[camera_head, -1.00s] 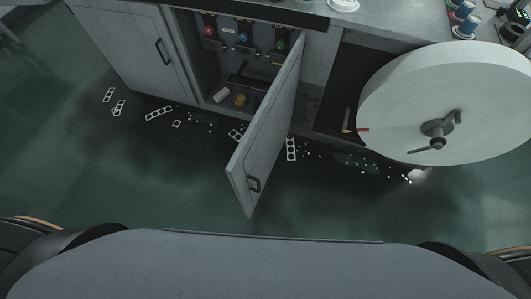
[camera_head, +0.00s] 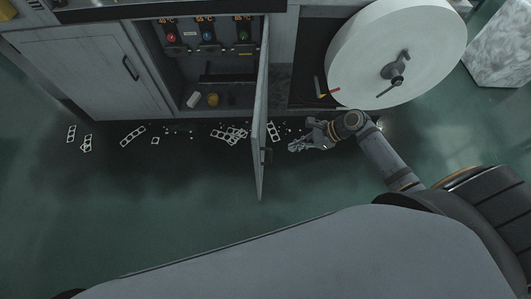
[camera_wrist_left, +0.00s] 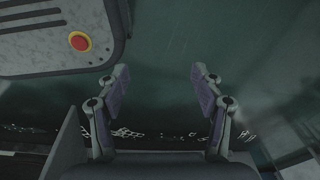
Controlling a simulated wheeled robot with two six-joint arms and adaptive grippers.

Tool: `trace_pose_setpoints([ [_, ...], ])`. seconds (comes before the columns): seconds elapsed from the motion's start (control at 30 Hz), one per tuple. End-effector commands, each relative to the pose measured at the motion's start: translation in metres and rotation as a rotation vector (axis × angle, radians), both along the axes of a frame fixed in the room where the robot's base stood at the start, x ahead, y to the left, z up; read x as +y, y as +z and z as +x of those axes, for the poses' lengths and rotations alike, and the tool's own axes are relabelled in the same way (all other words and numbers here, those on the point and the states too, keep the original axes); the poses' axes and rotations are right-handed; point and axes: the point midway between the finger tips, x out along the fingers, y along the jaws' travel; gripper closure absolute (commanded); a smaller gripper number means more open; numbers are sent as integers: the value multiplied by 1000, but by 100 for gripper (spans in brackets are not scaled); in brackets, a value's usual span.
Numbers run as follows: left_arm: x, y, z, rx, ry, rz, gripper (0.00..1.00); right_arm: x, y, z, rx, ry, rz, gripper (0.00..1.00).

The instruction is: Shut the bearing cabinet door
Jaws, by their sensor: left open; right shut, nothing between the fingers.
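The bearing cabinet door (camera_head: 259,120) is a grey panel that stands wide open, swung out from the cabinet's right side. Its dark handle (camera_head: 267,156) is on the face turned to the right. The cabinet interior (camera_head: 205,65) is exposed. My right gripper (camera_head: 296,147) is shut and empty, a little to the right of the door's handle and apart from it. My left gripper (camera_wrist_left: 162,95) is open and empty in the left wrist view, with floor between its fingers; the head view does not show it.
A closed cabinet door (camera_head: 85,75) is at the left. A large white reel (camera_head: 395,50) with a crank stands at the right. Strips of perforated scrap (camera_head: 132,136) lie on the floor. A red button (camera_wrist_left: 80,41) on a grey panel shows in the left wrist view.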

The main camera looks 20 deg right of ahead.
Motion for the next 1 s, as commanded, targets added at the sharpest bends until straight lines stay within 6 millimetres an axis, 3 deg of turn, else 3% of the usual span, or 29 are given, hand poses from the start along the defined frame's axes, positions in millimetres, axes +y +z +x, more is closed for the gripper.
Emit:
trace_pose_setpoints([
  [0.2, 10, -7, -19, 30, -3, 12, 33, 33, -34, 13, -1, -1, 7, 100],
  [0.37, 10, -11, -24, 38, -2, 12, 33, 56, -58, 21, 0, -1, 6, 100],
  [0.6, 10, -5, -20, 32, -2, 12, 33, 86, -57, 32, -1, 1, 2, 100],
  [1.0, 7, -4, -16, 25, -2, 9, 33, 92, -58, 35, -2, 1, -2, 100],
])
